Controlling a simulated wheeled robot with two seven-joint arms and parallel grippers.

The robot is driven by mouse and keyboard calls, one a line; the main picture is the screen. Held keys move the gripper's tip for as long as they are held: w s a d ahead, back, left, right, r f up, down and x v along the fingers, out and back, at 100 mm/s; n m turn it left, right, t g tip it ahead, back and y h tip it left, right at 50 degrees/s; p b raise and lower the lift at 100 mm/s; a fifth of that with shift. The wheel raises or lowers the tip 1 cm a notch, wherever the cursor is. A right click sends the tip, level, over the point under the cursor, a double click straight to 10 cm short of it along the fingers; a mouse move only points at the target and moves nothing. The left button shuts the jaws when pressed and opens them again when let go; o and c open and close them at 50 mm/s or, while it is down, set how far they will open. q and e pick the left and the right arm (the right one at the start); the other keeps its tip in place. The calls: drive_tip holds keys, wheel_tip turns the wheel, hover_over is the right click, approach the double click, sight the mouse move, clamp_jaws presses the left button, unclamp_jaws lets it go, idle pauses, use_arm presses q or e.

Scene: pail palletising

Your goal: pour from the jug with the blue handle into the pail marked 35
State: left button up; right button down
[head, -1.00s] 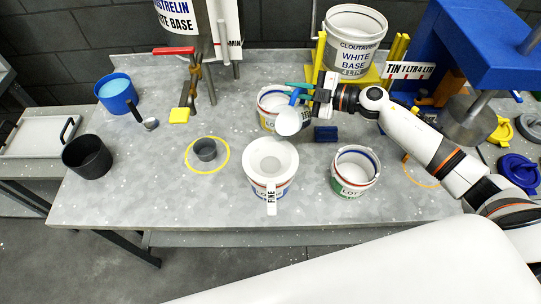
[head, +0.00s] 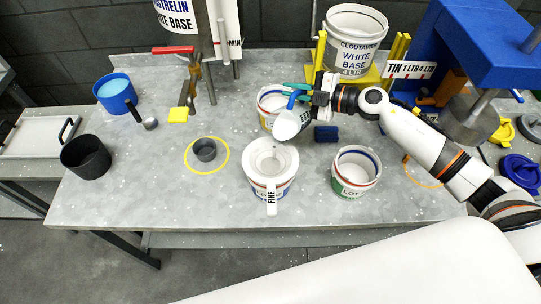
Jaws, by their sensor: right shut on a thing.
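My right gripper (head: 322,97) is shut on the blue handle (head: 297,93) of a white jug (head: 288,125). The jug is tilted, with its mouth end to the lower left, above and behind the middle pail (head: 271,191). No stream shows from it. The middle pail has a white strainer (head: 284,156) on top, with a tab reading FINE. Another white pail (head: 356,173), open, stands to its right with a LOT label. A third pail (head: 267,106) is partly hidden behind the jug. I cannot read 35 on any pail. My left gripper is out of view.
A dark cup (head: 205,150) stands inside a yellow ring at centre left. A black pot (head: 86,157) and a blue container (head: 116,94) are at the left. A dark blue block (head: 326,133) lies below the right gripper. The front of the bench is clear.

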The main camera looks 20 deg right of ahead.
sight(281, 109)
drive_tip(key=shift+s+a+r+n, duration=0.1)
drive_tip(key=shift+s+r+n, duration=0.1)
drive_tip(key=shift+n, duration=0.1)
idle(0.5)
drive_tip(key=shift+s+a+r+n+p, duration=0.3)
drive_tip(key=shift+a+r+n, duration=0.15)
drive_tip(key=shift+r+n, duration=0.2)
idle(1.9)
drive_tip(key=shift+s+a+r+n+t+h+p, duration=0.2)
drive_tip(key=shift+s+a+r+n+p, duration=0.3)
drive_tip(key=shift+p, duration=0.75)
drive_tip(key=shift+s+a+r+n+t+h+p, duration=0.1)
drive_tip(key=shift+s+a+r+n+h+p, duration=0.15)
drive_tip(key=shift+s+a+p, duration=0.7)
drive_tip(key=shift+s+a+r+n+p, duration=0.15)
drive_tip(key=shift+a+r+n+p, duration=0.2)
drive_tip(key=shift+p, duration=0.9)
drive_tip(key=shift+s+a+r+n+p, duration=0.15)
drive_tip(key=shift+r+n+p, duration=0.25)
drive_tip(key=shift+p, duration=0.8)
